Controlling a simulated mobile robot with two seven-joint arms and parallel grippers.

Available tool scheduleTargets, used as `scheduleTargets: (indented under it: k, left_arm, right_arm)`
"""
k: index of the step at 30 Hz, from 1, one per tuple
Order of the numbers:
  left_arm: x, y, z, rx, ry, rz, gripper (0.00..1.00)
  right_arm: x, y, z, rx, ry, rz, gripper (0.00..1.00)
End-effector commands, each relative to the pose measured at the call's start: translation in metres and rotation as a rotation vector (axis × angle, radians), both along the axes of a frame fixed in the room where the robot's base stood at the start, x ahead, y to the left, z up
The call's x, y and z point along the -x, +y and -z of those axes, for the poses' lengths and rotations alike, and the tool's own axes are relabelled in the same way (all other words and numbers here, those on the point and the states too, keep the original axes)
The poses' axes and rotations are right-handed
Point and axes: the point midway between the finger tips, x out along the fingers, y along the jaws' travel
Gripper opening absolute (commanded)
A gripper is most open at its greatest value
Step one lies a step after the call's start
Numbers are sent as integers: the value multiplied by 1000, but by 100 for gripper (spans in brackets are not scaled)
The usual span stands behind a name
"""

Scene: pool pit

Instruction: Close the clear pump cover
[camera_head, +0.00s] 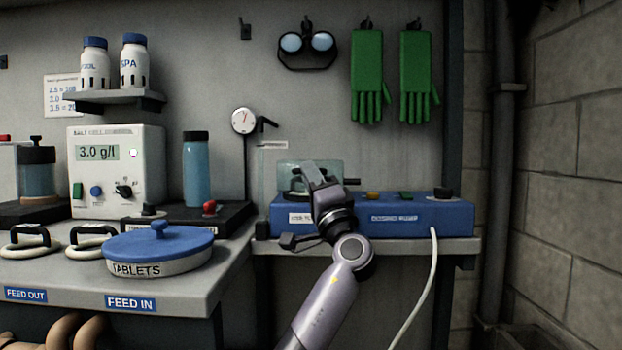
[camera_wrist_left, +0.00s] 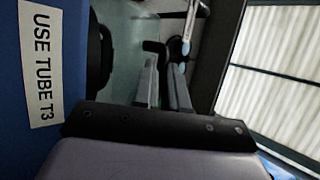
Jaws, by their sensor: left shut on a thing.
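The blue dosing pump (camera_head: 440,215) sits on a shelf at the middle right. Its clear pump cover (camera_head: 328,170) shows as a pale see-through panel standing above the pump's left part, partly hidden by my gripper. My left gripper (camera_head: 312,172) is at the cover, its arm rising from below. In the left wrist view the two fingers (camera_wrist_left: 164,85) lie against the pale clear cover (camera_wrist_left: 122,65); the gripped part is mostly hidden. The pump's "USE TUBE T3" label (camera_wrist_left: 43,65) is at the left there. My right gripper is not in view.
A white tube (camera_head: 430,280) hangs from the pump's front. A gauge (camera_head: 243,121) is on the wall to the left. The bench at left holds a blue-lidded tablets tub (camera_head: 158,246), a white meter (camera_head: 115,172) and a bottle (camera_head: 196,172). Green gloves (camera_head: 368,75) hang above the pump.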

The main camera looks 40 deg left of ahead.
Motion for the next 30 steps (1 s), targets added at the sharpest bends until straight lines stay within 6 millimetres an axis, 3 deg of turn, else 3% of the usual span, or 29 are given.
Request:
scheduleTargets:
  k: [1,16,17,18,26,30]
  left_arm:
    - [-4,3,11,14,15,2,0]
    - [-4,4,13,16,16,1,0]
    - [-4,4,13,16,16,1,15]
    - [-4,4,13,16,16,1,22]
    - [-3,2,14,15,17,1,22]
    - [1,-11,23,12,17,4,22]
  right_arm:
    - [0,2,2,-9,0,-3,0]
    - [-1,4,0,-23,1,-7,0]
    - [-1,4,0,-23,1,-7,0]
    - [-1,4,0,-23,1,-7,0]
    - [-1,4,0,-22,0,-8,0]
    - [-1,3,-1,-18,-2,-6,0]
